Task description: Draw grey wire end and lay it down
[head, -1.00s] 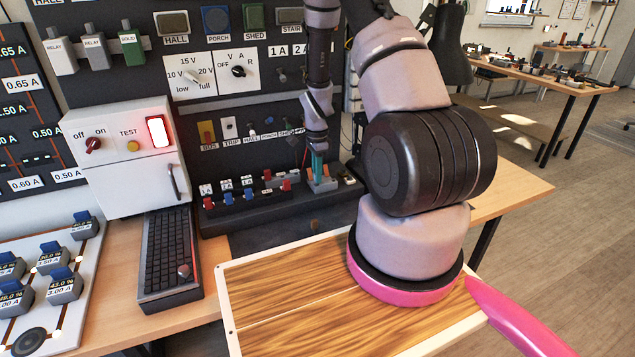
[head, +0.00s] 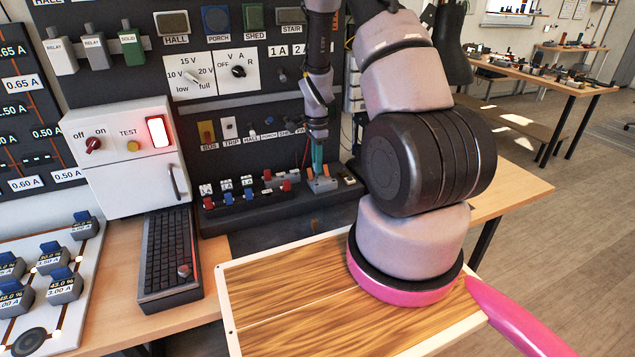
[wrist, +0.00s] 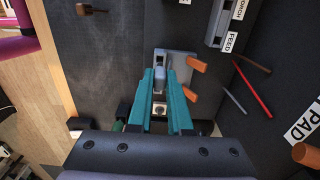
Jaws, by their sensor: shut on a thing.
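My gripper (wrist: 165,78) has two teal fingers, close together over a grey lever connector (wrist: 182,60) with orange levers. A slim grey piece (wrist: 158,84) shows between the fingers; it looks like the grey wire end, but the fingers hide much of it. I cannot tell whether it is clear of the connector. In the head view my gripper (head: 318,170) points down just above the connector (head: 322,184) on the dark bench ledge.
Loose red (wrist: 254,90), grey (wrist: 236,103) and brown (wrist: 252,64) wires lie right of the connector. A block labelled FEED (wrist: 228,25) stands beyond. The dark surface left of the connector is mostly bare. Terminals with blue and red levers (head: 248,194) line the ledge.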

